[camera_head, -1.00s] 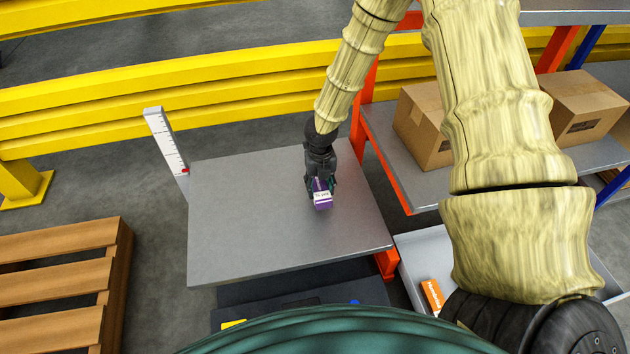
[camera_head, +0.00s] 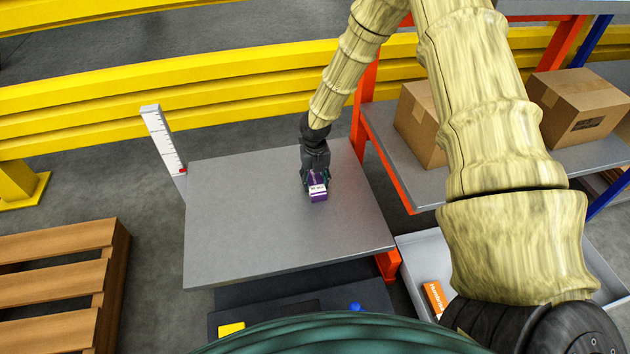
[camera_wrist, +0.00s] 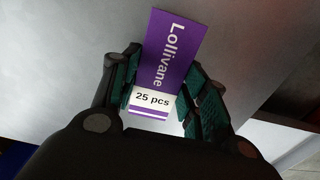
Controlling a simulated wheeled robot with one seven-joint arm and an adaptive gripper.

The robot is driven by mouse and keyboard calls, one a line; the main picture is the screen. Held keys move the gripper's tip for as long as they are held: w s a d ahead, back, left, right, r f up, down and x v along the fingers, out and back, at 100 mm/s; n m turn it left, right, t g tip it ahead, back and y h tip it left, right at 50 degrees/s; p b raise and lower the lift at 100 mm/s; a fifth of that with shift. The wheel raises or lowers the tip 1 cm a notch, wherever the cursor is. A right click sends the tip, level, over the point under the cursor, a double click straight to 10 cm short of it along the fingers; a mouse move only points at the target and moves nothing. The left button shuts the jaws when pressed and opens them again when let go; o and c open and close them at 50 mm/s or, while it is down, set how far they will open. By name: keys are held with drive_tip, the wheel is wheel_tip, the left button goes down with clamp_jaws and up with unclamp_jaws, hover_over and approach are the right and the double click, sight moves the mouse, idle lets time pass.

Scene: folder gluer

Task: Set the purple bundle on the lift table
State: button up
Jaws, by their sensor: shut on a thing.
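The purple bundle (camera_head: 318,195), with a white band, is held in my gripper (camera_head: 316,178) over the right part of the grey lift table (camera_head: 240,220). The wrist view shows the purple bundle (camera_wrist: 170,55) with "Lollivane" and "25 pcs" on it, between the two green-padded fingers of my gripper (camera_wrist: 160,100). My gripper is shut on it. I cannot tell whether the bundle touches the table top or hangs just above it.
A white height scale (camera_head: 163,140) stands at the table's back left corner. A shelf with cardboard boxes (camera_head: 578,105) is at the right. A grey tray (camera_head: 412,262) with an orange box (camera_head: 434,297) is below it. A wooden pallet (camera_head: 60,280) lies at left. The tabletop is otherwise clear.

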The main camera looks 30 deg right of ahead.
sight(315, 182)
drive_tip(key=shift+f, duration=0.15)
drive_tip(key=o, duration=1.1)
drive_tip(key=shift+c, duration=0.2)
wheel_tip(315, 182, up, 12)
drive_tip(key=p, duration=0.3)
